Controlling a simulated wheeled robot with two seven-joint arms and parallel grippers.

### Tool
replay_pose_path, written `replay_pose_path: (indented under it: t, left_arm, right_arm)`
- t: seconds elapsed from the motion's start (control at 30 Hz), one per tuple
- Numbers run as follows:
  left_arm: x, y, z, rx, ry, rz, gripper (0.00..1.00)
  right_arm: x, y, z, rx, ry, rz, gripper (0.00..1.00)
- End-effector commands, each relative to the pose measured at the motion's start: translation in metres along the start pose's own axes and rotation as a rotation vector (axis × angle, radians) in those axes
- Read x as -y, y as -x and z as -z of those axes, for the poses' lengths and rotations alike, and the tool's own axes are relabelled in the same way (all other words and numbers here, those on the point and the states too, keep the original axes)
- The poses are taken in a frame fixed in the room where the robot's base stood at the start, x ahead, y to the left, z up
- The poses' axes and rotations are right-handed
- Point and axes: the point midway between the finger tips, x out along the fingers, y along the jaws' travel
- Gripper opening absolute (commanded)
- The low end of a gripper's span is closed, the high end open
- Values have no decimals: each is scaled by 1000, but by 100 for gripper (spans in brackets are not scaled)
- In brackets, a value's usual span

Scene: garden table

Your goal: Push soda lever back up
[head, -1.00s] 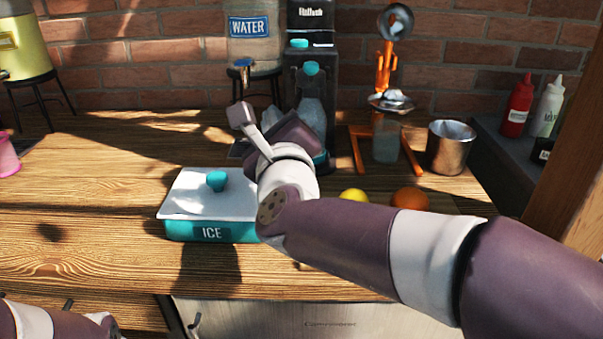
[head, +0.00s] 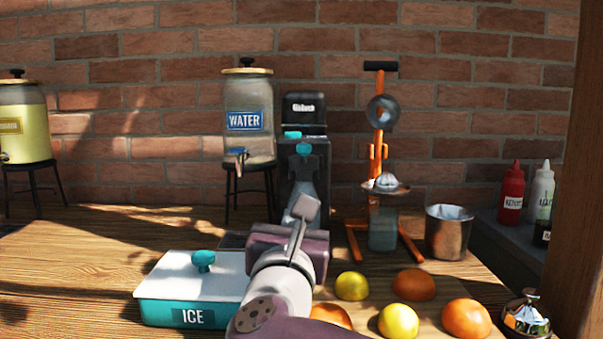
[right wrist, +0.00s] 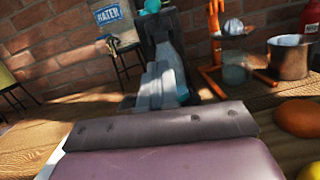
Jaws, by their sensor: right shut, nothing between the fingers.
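The soda machine (head: 316,155) is a dark upright unit against the brick wall, with a black label block on top. It has a teal knob on its top and a second teal piece (head: 303,149) on its front, which looks like the lever. A clear vessel below is partly covered by my right wrist. My right gripper (head: 298,238) is in front of the machine, pointing at it, its fingers mostly hidden in the head view. In the right wrist view the gripper (right wrist: 165,85) is shut and empty, before the machine. I cannot tell whether it touches. My left gripper is out of view.
A teal ice box (head: 190,290) with a white lid is left of my right arm. A water dispenser (head: 248,118) stands behind left. An orange juicer (head: 378,160), a metal cup (head: 449,232) and several citrus fruits (head: 415,284) are to the right. The left tabletop is fairly clear.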

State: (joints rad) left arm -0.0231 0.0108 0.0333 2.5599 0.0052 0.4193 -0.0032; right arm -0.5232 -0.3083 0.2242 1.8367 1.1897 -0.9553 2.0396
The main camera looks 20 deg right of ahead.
Motion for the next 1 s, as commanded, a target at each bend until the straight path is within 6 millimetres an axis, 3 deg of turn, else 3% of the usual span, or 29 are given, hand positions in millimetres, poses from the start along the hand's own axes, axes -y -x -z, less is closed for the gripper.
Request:
replay_pose_path:
  t: [0.3,0.4,0.6,1.0]
  left_arm:
    - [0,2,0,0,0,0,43]
    - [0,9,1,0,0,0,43]
    - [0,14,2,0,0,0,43]
    - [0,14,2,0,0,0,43]
  right_arm:
    - [1,-70,1,-1,2,3,0]
    - [0,-81,-15,1,-1,1,0]
    - [0,-94,-26,-1,0,0,0]
    - [0,-96,-29,-1,1,-1,0]
